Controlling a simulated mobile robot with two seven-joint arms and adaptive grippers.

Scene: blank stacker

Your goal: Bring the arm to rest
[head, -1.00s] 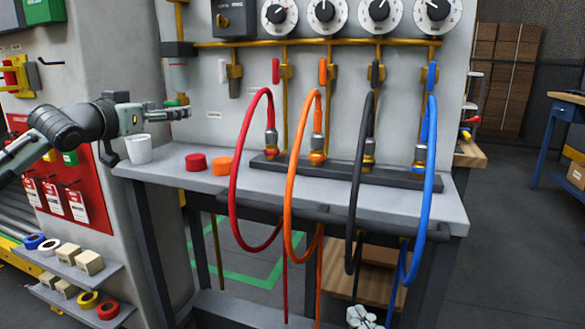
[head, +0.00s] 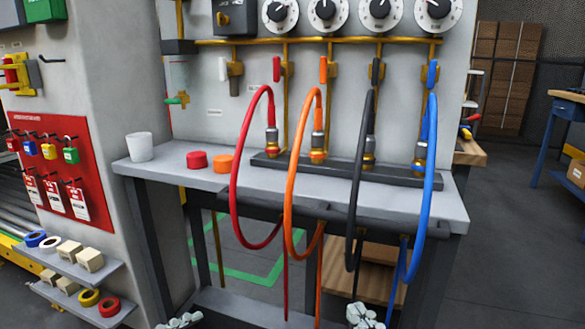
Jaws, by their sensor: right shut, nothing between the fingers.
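My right gripper (head: 363,314) shows at the bottom edge of the head view, right of centre, low in front of the bench (head: 320,197). It is shut and empty, clear of the hoses. My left gripper (head: 180,321) shows only as a small part at the bottom edge, left of centre. Whether it is open or shut cannot be told. Both arms are otherwise out of view, and neither gripper touches the bench.
A white cup (head: 139,147), a red cap (head: 197,160) and an orange cap (head: 222,163) stand on the bench. Red (head: 234,190), orange (head: 287,200), black (head: 354,215) and blue (head: 431,190) hoses loop over its front edge. Small shelves (head: 70,268) are at left.

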